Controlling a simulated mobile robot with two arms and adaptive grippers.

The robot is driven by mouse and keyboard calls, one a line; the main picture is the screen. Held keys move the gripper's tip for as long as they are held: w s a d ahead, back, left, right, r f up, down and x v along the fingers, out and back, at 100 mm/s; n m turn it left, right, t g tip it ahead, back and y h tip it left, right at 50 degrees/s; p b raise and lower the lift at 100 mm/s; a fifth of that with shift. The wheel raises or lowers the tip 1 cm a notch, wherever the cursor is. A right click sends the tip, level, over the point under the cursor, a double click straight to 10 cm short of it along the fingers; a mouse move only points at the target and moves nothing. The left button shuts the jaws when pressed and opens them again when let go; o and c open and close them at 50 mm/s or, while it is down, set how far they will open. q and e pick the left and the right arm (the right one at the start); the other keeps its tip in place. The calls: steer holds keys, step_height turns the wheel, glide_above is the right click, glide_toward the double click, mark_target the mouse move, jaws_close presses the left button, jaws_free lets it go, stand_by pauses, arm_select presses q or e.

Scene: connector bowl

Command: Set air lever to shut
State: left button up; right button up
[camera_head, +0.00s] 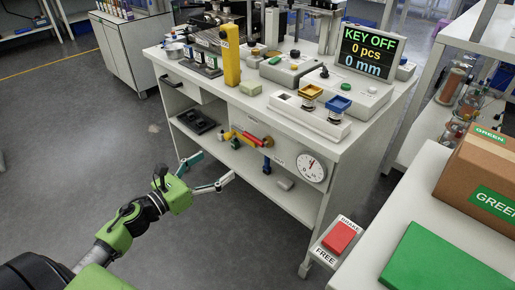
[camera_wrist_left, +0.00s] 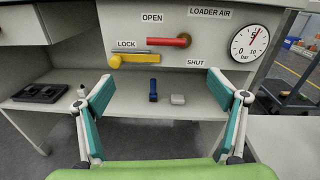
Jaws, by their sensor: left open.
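The red air lever (camera_head: 253,138) is on the front panel of the white workbench. In the left wrist view, the red lever (camera_wrist_left: 167,41) lies about level, just below the OPEN label (camera_wrist_left: 152,18) and above left of the SHUT label (camera_wrist_left: 195,63). The LOADER AIR label (camera_wrist_left: 210,13) is above it. My left gripper (camera_head: 207,170) is open and empty in front of the bench, apart from the lever. Its fingers are spread wide in the left wrist view (camera_wrist_left: 160,80), below the lever. My right gripper is not in view.
A yellow lever (camera_wrist_left: 135,58) by the LOCK label sits just below left of the red one. A round gauge (camera_wrist_left: 250,42) is to the right. A blue item (camera_wrist_left: 153,90), a grey block (camera_wrist_left: 177,99) and a black tray (camera_wrist_left: 43,93) are on the shelf below.

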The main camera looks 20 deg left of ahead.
mark_target(255, 138)
arm_select(q)
steer(key=w+d+r+m, duration=0.1)
steer(key=w+d, duration=0.4)
steer(key=w, duration=0.8)
steer(key=shift+w+d+r+m+h, duration=0.15)
steer(key=shift+m+h, duration=0.15)
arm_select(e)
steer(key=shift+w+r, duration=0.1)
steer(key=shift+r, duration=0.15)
